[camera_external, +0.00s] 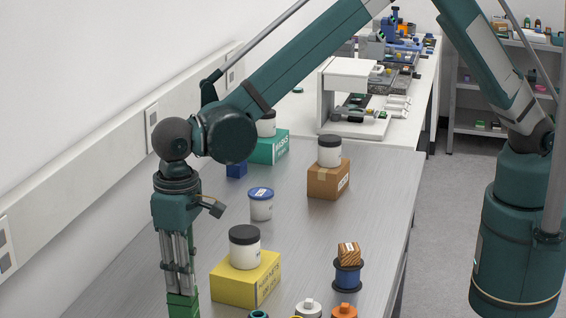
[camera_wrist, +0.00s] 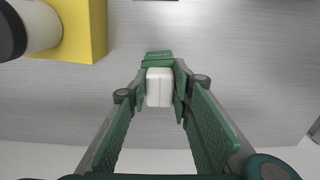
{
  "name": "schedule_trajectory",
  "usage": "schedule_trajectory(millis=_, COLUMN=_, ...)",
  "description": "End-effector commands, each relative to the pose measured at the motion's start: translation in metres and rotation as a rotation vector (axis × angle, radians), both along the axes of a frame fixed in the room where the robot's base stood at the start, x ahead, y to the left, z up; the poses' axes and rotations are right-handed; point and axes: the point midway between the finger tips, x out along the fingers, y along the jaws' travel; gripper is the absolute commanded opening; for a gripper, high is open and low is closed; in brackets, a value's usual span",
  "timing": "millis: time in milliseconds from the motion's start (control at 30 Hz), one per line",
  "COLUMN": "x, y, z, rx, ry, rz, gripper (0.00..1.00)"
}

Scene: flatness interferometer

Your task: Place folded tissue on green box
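A small white folded tissue (camera_wrist: 159,87) sits between the fingertips of my gripper (camera_wrist: 160,90) in the wrist view. The green-padded fingers touch or nearly touch it on both sides and look shut on it. A small dark green piece (camera_wrist: 157,58) with faint marks shows just beyond the tissue; I cannot tell what it is. In the external view my gripper (camera_external: 182,302) points down at the lower left, and the tissue cannot be made out there. The green box (camera_external: 270,149), with lettering on its front, stands at the back left of the table, a black-lidded white jar (camera_external: 266,126) on top.
A yellow box (camera_external: 245,282) with a jar (camera_external: 244,250) stands right of my gripper. A blue-lidded tub (camera_external: 261,205) and a small blue box (camera_external: 236,169) stand before the green box. A cardboard box (camera_external: 328,181) with a jar is to the right. The table's middle is clear.

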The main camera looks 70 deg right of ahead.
Motion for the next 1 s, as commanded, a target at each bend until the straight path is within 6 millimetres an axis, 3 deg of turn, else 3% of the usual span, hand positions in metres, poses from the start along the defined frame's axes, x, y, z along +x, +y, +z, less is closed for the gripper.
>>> schedule_trajectory(millis=33, x=0.000, y=0.000, z=-0.002, rx=0.000, ry=0.000, rz=0.000, gripper=0.18)
schedule_trajectory(millis=100, x=0.000, y=0.000, z=-0.001, rx=0.000, ry=0.000, rz=0.000, gripper=0.32)
schedule_trajectory(millis=167, x=0.000, y=0.000, z=-0.001, rx=0.000, ry=0.000, rz=0.000, gripper=0.37)
schedule_trajectory(millis=667, x=0.000, y=0.000, z=0.003, rx=0.000, ry=0.000, rz=0.000, gripper=0.37)
schedule_trajectory(millis=1000, x=0.000, y=0.000, z=0.042, rx=0.000, ry=0.000, rz=0.000, gripper=0.37)
